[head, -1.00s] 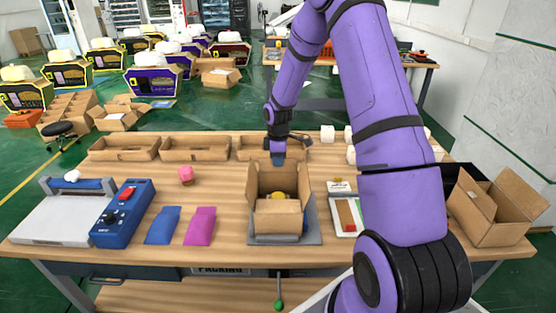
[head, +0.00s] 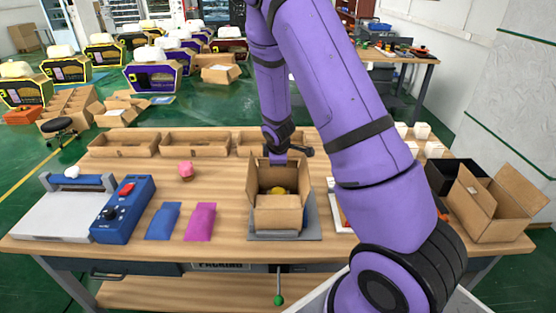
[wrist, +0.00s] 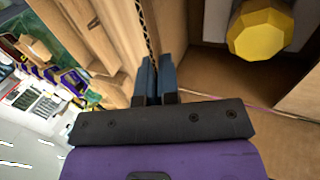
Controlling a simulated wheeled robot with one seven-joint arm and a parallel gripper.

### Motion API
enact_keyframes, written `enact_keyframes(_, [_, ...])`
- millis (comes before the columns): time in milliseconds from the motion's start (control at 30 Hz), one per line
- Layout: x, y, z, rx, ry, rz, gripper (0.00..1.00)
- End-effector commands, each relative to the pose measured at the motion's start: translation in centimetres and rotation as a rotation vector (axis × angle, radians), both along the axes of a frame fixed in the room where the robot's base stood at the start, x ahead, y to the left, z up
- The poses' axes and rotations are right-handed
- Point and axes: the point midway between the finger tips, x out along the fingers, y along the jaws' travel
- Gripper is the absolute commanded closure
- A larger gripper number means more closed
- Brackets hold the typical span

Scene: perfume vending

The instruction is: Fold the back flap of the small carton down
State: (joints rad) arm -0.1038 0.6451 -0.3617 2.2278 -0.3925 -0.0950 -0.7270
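The small brown carton (head: 278,219) stands on a grey plate (head: 312,229) at the front middle of the table, its top open. Its left flap (head: 254,183) and right flap (head: 303,180) stand up. A yellow-capped item (head: 277,190) is inside; the wrist view shows its gold, faceted cap (wrist: 261,33). My gripper (wrist: 157,66) is at the carton's back edge, pointing down, its two blue fingers nearly together. A corrugated cardboard edge (wrist: 148,28) runs up to the fingertips; whether they touch it is unclear. In the head view, the back flap is partly hidden by my gripper.
Open trays (head: 195,144) line the table's back. A blue control box (head: 123,210), a blue packet (head: 163,221) and a magenta packet (head: 200,221) lie to the left. A larger open carton (head: 490,207) stands at the right.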

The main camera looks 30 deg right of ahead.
Motion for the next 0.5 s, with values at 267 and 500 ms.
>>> enact_keyframes(267, [-0.3, 0.25, -0.23, -0.043, -0.06, 0.001, 1.0])
enact_keyframes(500, [-0.44, 0.26, -0.32, -0.06, -0.088, -0.001, 1.0])
